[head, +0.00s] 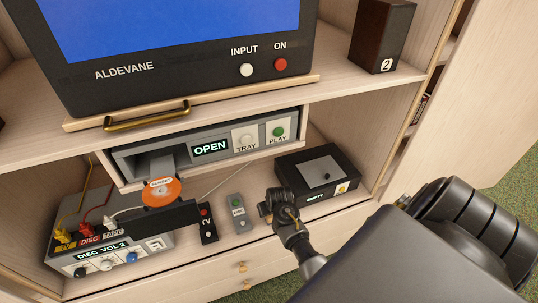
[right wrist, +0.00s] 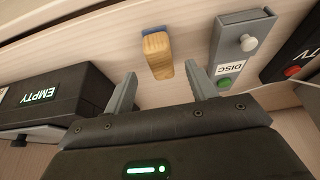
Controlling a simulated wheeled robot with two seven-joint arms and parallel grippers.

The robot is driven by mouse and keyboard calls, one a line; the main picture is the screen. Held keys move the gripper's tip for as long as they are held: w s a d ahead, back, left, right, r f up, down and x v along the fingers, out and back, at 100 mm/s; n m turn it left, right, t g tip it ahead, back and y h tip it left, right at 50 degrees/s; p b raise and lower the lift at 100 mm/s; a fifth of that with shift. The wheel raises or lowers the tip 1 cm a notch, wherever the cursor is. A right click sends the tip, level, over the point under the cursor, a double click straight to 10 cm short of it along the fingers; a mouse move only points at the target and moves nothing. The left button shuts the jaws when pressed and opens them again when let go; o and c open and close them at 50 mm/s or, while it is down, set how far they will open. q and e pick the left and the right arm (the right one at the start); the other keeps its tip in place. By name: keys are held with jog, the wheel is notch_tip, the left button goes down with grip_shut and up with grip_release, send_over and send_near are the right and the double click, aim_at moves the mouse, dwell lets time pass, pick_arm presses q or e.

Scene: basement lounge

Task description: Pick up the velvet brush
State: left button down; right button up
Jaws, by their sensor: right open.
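The velvet brush (right wrist: 157,55), a small wooden handle with a blue edge at its far end, lies on the pale wood shelf in the right wrist view. My right gripper (right wrist: 160,76) is open, with one fingertip on each side of the handle's near end. I cannot tell whether the fingers touch it. In the head view my right gripper (head: 281,206) is over the front of the shelf, between the grey DISC remote and the black box. It hides most or all of the brush there. My left gripper is not in view.
The grey DISC remote (right wrist: 237,45) and black TV remote (head: 208,224) lie to one side; the black EMPTY box (head: 290,176) is on the other. A player (head: 205,150) has its tray out with an orange disc (head: 161,192). Drawers with knobs (head: 243,267) are below.

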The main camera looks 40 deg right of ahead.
jog(key=x, duration=0.4)
jog(key=shift+w+f, duration=0.1)
jog(key=shift+f, duration=0.2)
jog(key=c, duration=1.1)
jog(key=shift+o, duration=0.2)
notch_tip(320, 180, up, 10)
jog(key=shift+r+p, duration=0.1)
jog(key=shift+p, duration=0.2)
jog(key=shift+o, duration=1.2)
jog(key=shift+c, duration=0.8)
